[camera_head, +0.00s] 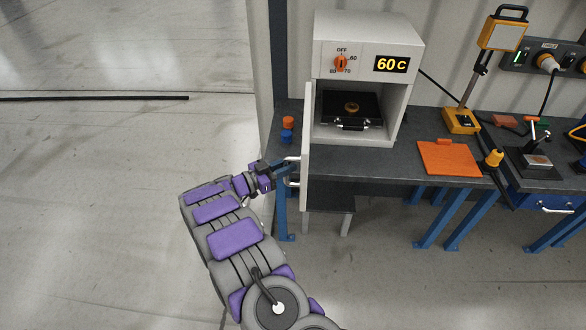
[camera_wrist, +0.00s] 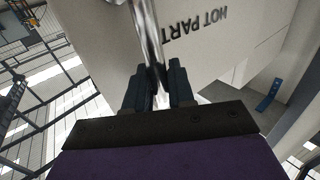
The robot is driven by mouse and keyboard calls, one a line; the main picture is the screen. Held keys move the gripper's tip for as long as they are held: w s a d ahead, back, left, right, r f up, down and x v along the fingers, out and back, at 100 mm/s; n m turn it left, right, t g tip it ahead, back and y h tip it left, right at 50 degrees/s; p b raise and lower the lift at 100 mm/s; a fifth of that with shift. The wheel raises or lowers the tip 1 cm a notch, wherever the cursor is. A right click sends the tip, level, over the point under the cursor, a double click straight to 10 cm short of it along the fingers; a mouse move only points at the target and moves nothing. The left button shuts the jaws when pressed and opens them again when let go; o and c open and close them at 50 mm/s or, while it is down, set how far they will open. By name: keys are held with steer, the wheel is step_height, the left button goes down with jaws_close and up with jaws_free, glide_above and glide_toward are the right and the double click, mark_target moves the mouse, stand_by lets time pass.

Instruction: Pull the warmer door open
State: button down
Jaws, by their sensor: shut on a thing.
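The warmer (camera_head: 368,45) is a white box on the dark bench, with an orange dial and a "60 C" display. Its white door (camera_head: 307,140) is hinged at the left and stands swung out toward me, so I see it nearly edge-on. The warmer's inside is exposed, with a black case-like block (camera_head: 350,106) carrying a round brass-coloured piece. My gripper (camera_head: 283,168) is at the door's outer face, shut on the metal door handle (camera_head: 292,182). In the wrist view the handle (camera_wrist: 148,35) runs between my fingers (camera_wrist: 163,80), beside the door panel (camera_wrist: 225,45) lettered "HOT PART".
Orange and blue caps (camera_head: 288,123) sit on the bench left of the warmer. An orange mat (camera_head: 450,158), a yellow stand (camera_head: 462,120) and a clamp tool lie right. Blue bench legs (camera_head: 438,217) stand below. The floor (camera_head: 110,200) at left is mostly clear.

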steer(key=shift+d, duration=0.2)
steer(key=c, duration=1.1)
jaws_free()
steer(key=shift+d, duration=0.55)
steer(key=shift+a, duration=0.55)
steer(key=p+v, duration=0.2)
steer(key=v, duration=1.4)
steer(key=shift+s+a, duration=0.2)
steer(key=shift+a, duration=0.1)
